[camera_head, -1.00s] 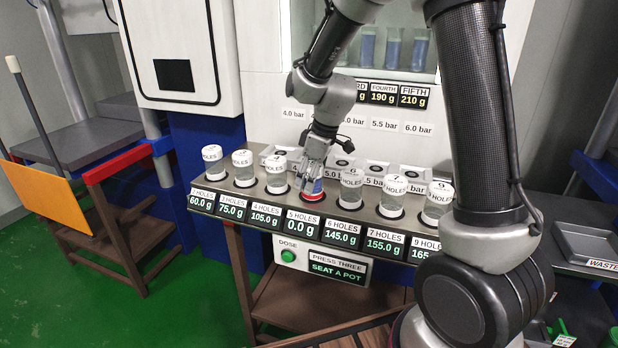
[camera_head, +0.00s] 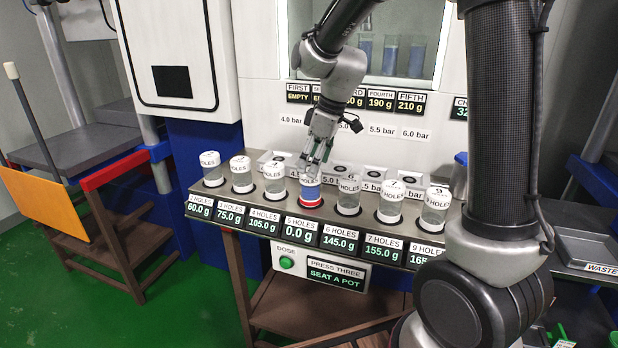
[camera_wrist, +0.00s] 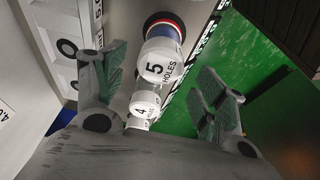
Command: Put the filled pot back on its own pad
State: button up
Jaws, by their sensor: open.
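The pot labelled 5 HOLES (camera_head: 310,191) has a white lid, a blue body and a red lower band. It stands upright in the middle of the row, above the 5 HOLES plate (camera_head: 300,225), whose display reads 0.0 g. Its pad is mostly hidden under it; a dark ring shows at its base in the wrist view. My gripper (camera_head: 318,160) is open just above and behind the lid. In the wrist view the pot (camera_wrist: 163,62) shows between the spread fingers of my gripper (camera_wrist: 165,80), with nothing held.
Several clear pots with white lids stand on both sides, the 4 HOLES pot (camera_head: 274,184) and 6 HOLES pot (camera_head: 348,195) closest. Grey trays lie behind the row. A panel (camera_head: 322,270) below reads SEAT A POT beside a green DOSE button (camera_head: 286,263).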

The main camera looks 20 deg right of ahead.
jog(key=v, duration=0.4)
jog(key=shift+r, duration=0.4)
jog(key=s+d+r+m+t+h, duration=0.1)
jog(key=s+d+m, duration=0.4)
jog(key=s, duration=0.7)
jog(key=s+d+r+m+t+h, duration=0.1)
jog(key=s+d+r+m, duration=0.2)
jog(key=s, duration=1)
jog(key=d+m, duration=0.2)
jog(key=d, duration=0.3)
jog(key=shift+s+r+m+h, duration=0.2)
jog(key=shift+r+m+h, duration=0.1)
jog(key=shift+m, duration=0.1)
jog(key=shift+d, duration=0.1)
